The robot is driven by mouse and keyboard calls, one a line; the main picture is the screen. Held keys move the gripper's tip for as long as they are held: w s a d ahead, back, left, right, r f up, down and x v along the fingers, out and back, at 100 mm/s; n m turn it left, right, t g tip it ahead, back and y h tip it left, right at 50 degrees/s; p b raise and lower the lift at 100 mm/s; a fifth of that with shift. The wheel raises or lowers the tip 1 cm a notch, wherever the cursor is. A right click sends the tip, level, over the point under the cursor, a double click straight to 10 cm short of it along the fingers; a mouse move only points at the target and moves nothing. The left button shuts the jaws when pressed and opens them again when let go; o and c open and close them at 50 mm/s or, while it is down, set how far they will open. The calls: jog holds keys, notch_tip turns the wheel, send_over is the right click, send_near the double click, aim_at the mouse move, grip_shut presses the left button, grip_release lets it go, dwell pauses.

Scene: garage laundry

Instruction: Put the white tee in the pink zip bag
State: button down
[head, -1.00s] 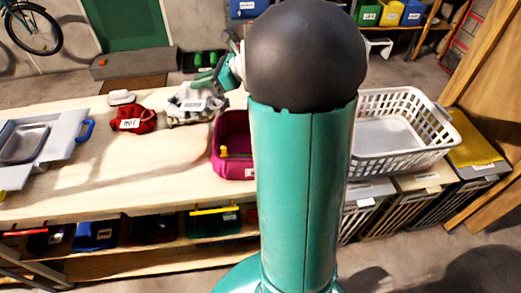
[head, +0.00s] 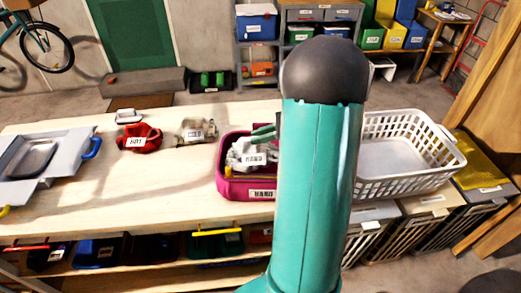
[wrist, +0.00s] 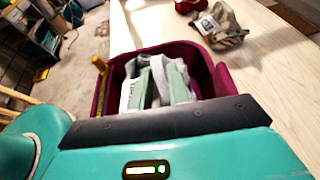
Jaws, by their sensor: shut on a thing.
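The white tee (head: 243,152) is a crumpled white-grey cloth with a label. It is within the outline of the pink zip bag (head: 232,188), which stands open on the table. My gripper (wrist: 162,86) is shut on the tee (wrist: 172,68), over the bag's opening. In the wrist view the cloth shows between and around the fingers, inside the bag's rim (wrist: 212,62). I cannot tell whether the tee touches the bag's floor. My arm hides the bag's right side in the head view.
A red cloth (head: 140,138) and a beige-grey cloth (head: 194,131) lie left of the bag. A grey board with a tray (head: 32,160) is at the far left. A white laundry basket (head: 405,155) stands at right. The table's front middle (head: 130,205) is clear.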

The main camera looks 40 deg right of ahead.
aim_at(261, 149)
jog(key=shift+f, duration=2.8)
jog(key=shift+f, duration=0.15)
jog(key=c, duration=1.3)
grip_release()
